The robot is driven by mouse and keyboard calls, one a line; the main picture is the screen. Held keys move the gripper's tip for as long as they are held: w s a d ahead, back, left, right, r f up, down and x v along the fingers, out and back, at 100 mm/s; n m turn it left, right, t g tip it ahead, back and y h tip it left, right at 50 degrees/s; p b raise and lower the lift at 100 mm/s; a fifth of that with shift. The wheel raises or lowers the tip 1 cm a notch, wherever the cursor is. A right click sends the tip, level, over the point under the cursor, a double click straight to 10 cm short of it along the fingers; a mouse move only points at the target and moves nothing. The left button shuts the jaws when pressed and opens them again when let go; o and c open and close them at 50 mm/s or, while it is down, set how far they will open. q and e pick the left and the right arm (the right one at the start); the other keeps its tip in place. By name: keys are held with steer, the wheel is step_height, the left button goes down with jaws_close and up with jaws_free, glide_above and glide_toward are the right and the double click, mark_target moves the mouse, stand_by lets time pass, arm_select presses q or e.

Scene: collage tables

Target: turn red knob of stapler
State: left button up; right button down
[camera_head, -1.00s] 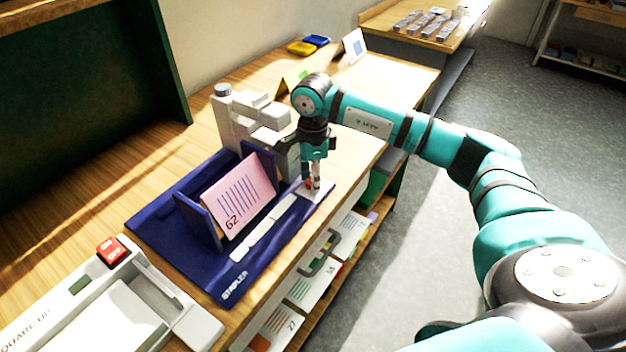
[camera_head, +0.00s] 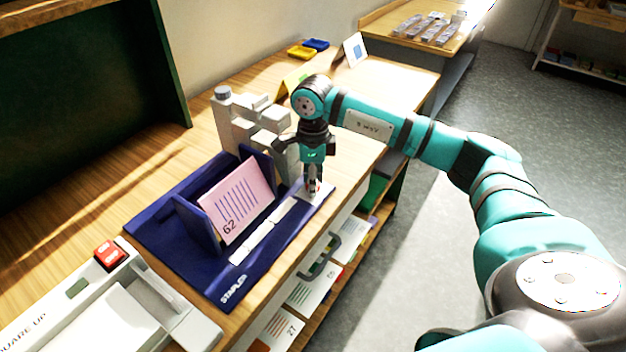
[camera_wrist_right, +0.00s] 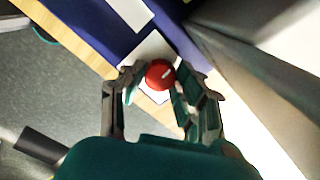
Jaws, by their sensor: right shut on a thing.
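The stapler (camera_head: 262,262) is a dark blue base with a grey-white machine (camera_head: 236,120) at its back, standing on the wooden table. A pink sheet marked 62 (camera_head: 238,205) stands upright in its blue holder. The red knob (camera_wrist_right: 160,74) sits on a pale plate at the stapler's right corner; a white mark on it runs slantwise in the wrist view. My right gripper (camera_head: 313,190) points down over that corner and mostly hides the knob in the head view. In the wrist view its fingers (camera_wrist_right: 156,86) are closed around the knob's sides. My left gripper is not in view.
A square-up device with a red button (camera_head: 109,254) stands at the lower left. Yellow (camera_head: 301,52) and blue trays lie at the back. Below the table's front edge are a grey handle (camera_head: 320,256) and shelves with numbered sheets.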

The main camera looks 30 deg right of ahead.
steer(key=c, duration=1.2)
jaws_free()
step_height(320, 180, up, 12)
